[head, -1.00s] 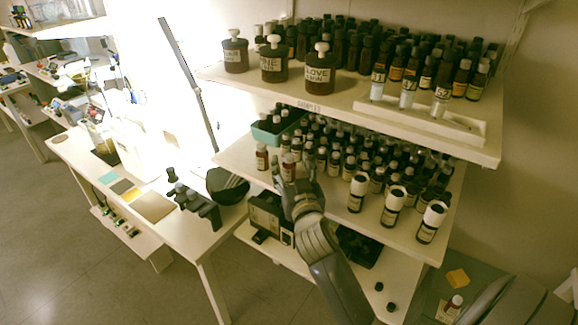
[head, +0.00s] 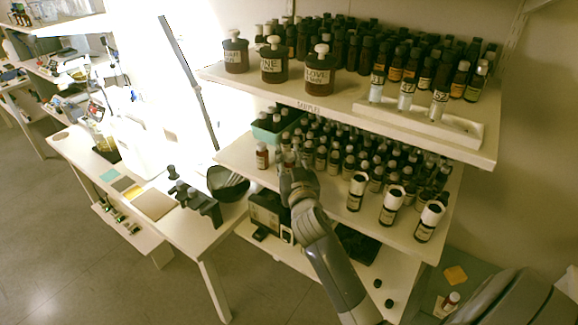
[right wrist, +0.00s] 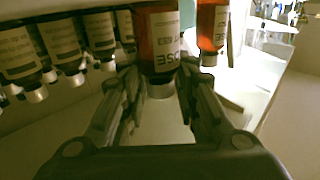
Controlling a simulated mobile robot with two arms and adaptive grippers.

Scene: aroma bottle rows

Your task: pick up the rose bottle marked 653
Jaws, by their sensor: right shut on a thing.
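My right gripper (head: 294,176) reaches to the front left of the lower shelf (head: 235,155) in the head view. In the right wrist view, which is upside down, its fingers (right wrist: 160,95) are shut on an amber rose bottle (right wrist: 160,55) with a pale cap. Part of the word "ROSE" shows on its label; I cannot read a number. The same bottle is mostly hidden by the fingers in the head view. Another amber bottle (right wrist: 212,30) stands apart to one side; in the head view it is left of my gripper (head: 262,156). My left gripper is out of view.
Several small bottles (head: 345,160) stand in close rows beside and behind the gripper. Three larger white-capped bottles (head: 391,205) stand to the right at the shelf front. The upper shelf (head: 340,98) overhangs with jars and bottles. A green box (head: 268,133) sits behind left.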

